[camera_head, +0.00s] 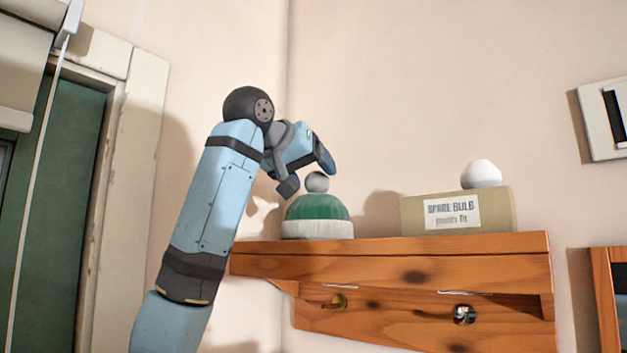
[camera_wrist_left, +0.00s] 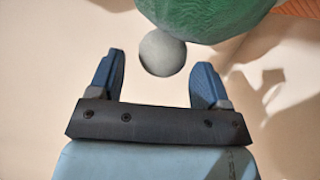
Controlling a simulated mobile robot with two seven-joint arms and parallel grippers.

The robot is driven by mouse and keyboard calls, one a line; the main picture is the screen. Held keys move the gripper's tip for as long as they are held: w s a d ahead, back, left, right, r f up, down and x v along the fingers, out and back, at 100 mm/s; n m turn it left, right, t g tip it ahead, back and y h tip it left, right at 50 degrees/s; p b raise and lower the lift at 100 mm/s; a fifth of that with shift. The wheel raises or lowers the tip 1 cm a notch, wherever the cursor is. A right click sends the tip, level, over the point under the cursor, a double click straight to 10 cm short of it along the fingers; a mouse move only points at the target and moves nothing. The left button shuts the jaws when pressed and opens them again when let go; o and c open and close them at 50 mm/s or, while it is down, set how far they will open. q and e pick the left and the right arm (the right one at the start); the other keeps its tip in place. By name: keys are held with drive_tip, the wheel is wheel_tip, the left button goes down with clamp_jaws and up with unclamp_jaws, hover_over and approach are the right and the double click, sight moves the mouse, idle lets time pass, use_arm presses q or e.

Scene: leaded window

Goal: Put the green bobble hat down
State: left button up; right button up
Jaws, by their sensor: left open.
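The green bobble hat (camera_head: 317,208) sits upright on the left end of the wooden shelf (camera_head: 400,269). It has a white brim and a pale grey bobble on top. My left gripper (camera_head: 308,174) is open just above the hat, by the bobble. In the left wrist view the fingers (camera_wrist_left: 158,80) are spread apart, and the grey bobble (camera_wrist_left: 162,53) lies just beyond their tips, centred between them. The green crown (camera_wrist_left: 215,15) shows behind it. I see no contact between fingers and bobble. My right gripper is in neither view.
A cardboard box (camera_head: 457,212) labelled "SPARE BULB" stands on the shelf right of the hat, with a white bulb (camera_head: 481,174) on top. Clear shelf lies between hat and box. Hooks (camera_head: 464,314) sit below the shelf. A green door (camera_head: 55,210) is at the left.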

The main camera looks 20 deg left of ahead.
use_arm(q)
drive_tip(key=b+v, duration=0.3)
drive_tip(key=v, duration=0.7)
drive_tip(key=shift+s, duration=0.3)
drive_tip(key=shift+a, duration=0.15)
